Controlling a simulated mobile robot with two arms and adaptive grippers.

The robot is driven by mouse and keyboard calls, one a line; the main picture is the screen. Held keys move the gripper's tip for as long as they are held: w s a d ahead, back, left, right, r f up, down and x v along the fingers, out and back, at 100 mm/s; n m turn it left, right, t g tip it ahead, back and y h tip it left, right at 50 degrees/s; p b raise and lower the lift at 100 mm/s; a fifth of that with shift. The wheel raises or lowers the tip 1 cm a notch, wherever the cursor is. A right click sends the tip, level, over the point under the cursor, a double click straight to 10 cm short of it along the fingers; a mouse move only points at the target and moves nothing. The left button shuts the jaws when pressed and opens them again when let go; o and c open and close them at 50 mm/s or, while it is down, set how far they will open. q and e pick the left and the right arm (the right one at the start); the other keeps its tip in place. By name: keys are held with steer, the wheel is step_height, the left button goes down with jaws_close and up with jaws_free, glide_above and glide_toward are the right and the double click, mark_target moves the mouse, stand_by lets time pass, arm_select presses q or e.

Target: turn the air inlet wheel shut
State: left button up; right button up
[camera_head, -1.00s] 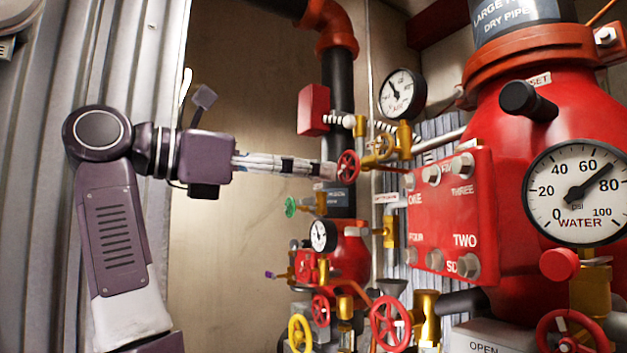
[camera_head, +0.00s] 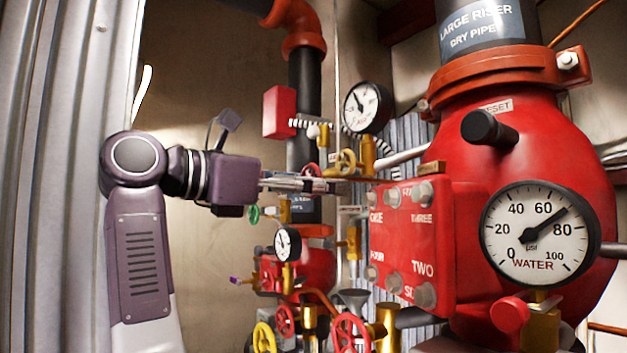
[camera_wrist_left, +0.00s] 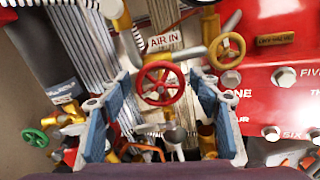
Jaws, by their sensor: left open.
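The red air inlet wheel (camera_wrist_left: 160,83) sits just below an AIR IN label (camera_wrist_left: 164,41) in the left wrist view. It appears between the two blue-padded fingers of my left gripper (camera_wrist_left: 162,92), which is open. I see no finger touching the wheel, but the remaining depth is hard to judge. In the head view my left gripper (camera_head: 318,184) reaches in from the left, and the red wheel (camera_head: 312,170) shows only partly behind its fingers. My right gripper is not in view.
A yellow wheel (camera_wrist_left: 227,50) is close to the right finger, beside the red plate (camera_wrist_left: 285,110). A green wheel (camera_wrist_left: 35,138) is at lower left. The air gauge (camera_head: 366,106) and water gauge (camera_head: 537,232) stand right. More red wheels (camera_head: 351,333) are below.

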arm_select(q)
steer(key=shift+c, duration=0.6)
steer(key=shift+s+a+r, duration=0.2)
steer(key=shift+s+a, duration=0.25)
steer(key=c, duration=1)
steer(key=shift+c, duration=0.2)
arm_select(e)
steer(key=shift+s+d, duration=0.2)
steer(key=shift+s, duration=0.35)
steer(key=shift+s+d, duration=0.2)
steer(key=shift+s, duration=0.35)
